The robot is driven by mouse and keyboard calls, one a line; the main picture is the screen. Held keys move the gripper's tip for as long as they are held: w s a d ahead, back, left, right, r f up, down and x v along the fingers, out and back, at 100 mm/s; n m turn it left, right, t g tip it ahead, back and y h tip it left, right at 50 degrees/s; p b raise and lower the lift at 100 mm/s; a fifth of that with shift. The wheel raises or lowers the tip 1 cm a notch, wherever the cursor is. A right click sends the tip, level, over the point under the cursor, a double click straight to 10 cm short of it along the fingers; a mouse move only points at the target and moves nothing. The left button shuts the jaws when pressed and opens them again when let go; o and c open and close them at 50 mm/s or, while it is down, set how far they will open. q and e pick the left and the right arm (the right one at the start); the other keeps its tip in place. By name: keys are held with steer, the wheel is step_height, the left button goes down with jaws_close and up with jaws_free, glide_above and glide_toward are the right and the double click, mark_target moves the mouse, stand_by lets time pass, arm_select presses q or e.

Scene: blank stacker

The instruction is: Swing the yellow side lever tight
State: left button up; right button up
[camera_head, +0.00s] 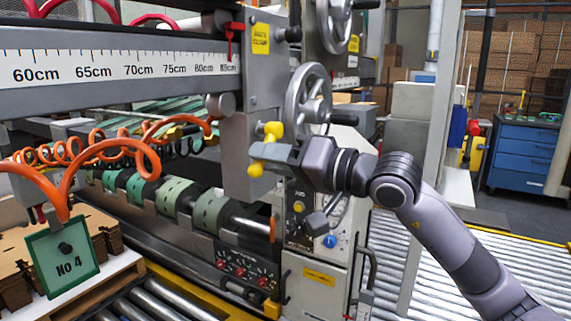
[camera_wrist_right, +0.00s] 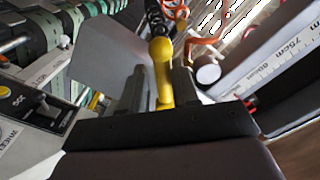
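The yellow side lever (camera_head: 273,130) sits on the grey end block of the machine, below the measuring rail. It has rounded yellow ends, one above and one below my right gripper (camera_head: 268,151). My right gripper comes in from the right with its fingers across the middle of the lever. In the right wrist view the yellow lever (camera_wrist_right: 163,72) stands between the two dark fingers of the right gripper (camera_wrist_right: 161,88), which are close together around it. The fingers partly hide the lever's middle in the head view. My left gripper is not in view.
A grey handwheel (camera_head: 308,96) is just above and right of the lever. The measuring rail (camera_head: 120,68) runs left, with orange coiled hoses (camera_head: 105,150) below it. A control panel (camera_head: 245,268) and green-banded rollers (camera_head: 172,196) lie lower. A blue cabinet (camera_head: 524,155) stands far right.

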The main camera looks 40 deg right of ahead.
arm_select(q)
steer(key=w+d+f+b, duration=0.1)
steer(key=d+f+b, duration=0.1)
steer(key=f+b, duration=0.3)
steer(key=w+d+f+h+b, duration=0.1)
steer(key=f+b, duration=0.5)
steer(key=b, duration=0.6)
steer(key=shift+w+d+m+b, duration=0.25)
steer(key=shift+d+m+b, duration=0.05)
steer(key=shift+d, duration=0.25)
arm_select(e)
steer(key=s+d+f+n, duration=0.1)
steer(key=s+d+n, duration=0.5)
steer(key=n, duration=0.3)
steer(key=shift+s+d+f, duration=0.2)
steer(key=shift+s+d, duration=0.2)
steer(key=shift+d, duration=0.1)
